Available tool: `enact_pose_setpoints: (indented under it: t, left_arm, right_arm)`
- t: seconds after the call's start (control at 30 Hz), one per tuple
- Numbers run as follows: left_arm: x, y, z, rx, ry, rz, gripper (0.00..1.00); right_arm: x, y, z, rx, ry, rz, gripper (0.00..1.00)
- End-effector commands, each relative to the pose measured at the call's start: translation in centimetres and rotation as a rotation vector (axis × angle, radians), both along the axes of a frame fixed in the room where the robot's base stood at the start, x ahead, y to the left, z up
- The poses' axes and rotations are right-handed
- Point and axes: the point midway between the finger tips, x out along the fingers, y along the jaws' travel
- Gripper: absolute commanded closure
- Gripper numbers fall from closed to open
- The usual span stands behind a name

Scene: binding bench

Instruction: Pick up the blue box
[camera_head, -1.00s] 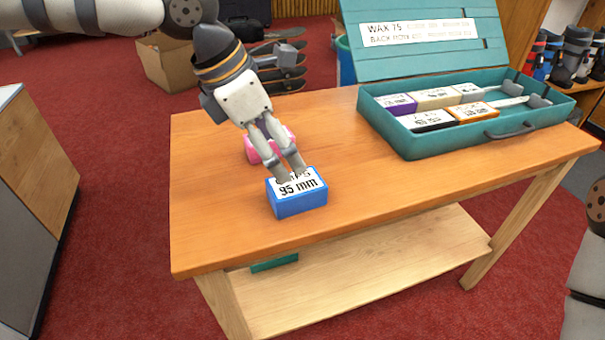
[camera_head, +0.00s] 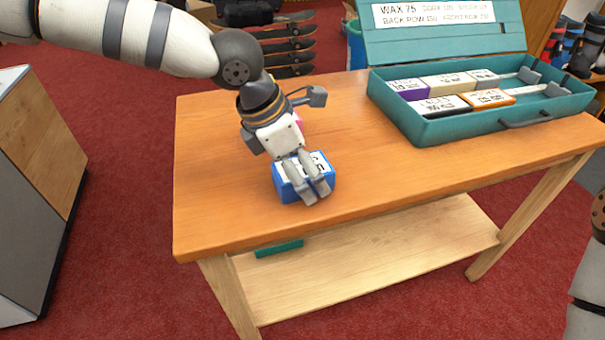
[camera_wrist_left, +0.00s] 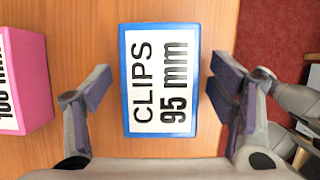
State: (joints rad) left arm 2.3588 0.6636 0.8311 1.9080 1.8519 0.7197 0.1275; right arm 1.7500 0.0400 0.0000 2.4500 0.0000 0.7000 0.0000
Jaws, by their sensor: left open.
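The blue box (camera_head: 288,190) lies on the wooden table near its front left part. Its white label reads "CLIPS 95 mm" in the left wrist view (camera_wrist_left: 160,80). My left gripper (camera_head: 312,192) is right over the box in the head view and hides much of its label. In the left wrist view its two fingers (camera_wrist_left: 158,95) are spread wide, one on each side of the box, with gaps showing between fingers and box. Nothing is held. My right gripper is not in view; only part of my right arm shows at the right edge.
A pink box (camera_wrist_left: 27,82) lies left of the blue box in the wrist view. An open teal case (camera_head: 440,128) with several labelled boxes stands at the table's back right. The table (camera_head: 390,180) is bare between. A lower shelf (camera_head: 370,255) holds a teal item (camera_head: 279,248).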

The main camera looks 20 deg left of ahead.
Motion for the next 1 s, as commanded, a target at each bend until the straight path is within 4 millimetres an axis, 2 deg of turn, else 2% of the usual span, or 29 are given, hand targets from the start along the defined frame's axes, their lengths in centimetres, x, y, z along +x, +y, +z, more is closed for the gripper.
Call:
enact_pose_setpoints:
  t: [0.47,0.7,0.77,0.8,1.0]
  left_arm:
    - [0.00,0.01,-0.37,0.000,0.000,0.000,0.23]
    - [0.00,0.01,-0.37,0.001,0.001,0.000,0.75]
    - [-0.02,0.01,-0.38,0.001,0.001,0.000,0.79]
    - [0.00,0.00,-0.35,0.000,0.000,0.000,0.84]
    - [0.00,0.00,-0.32,0.000,0.000,0.000,0.84]
  right_arm:
    - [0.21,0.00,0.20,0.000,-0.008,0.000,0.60]
    - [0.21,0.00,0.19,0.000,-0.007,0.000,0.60]
    - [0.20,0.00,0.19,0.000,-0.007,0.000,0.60]
    - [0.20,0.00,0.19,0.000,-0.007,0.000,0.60]
    - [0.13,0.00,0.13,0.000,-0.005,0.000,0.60]
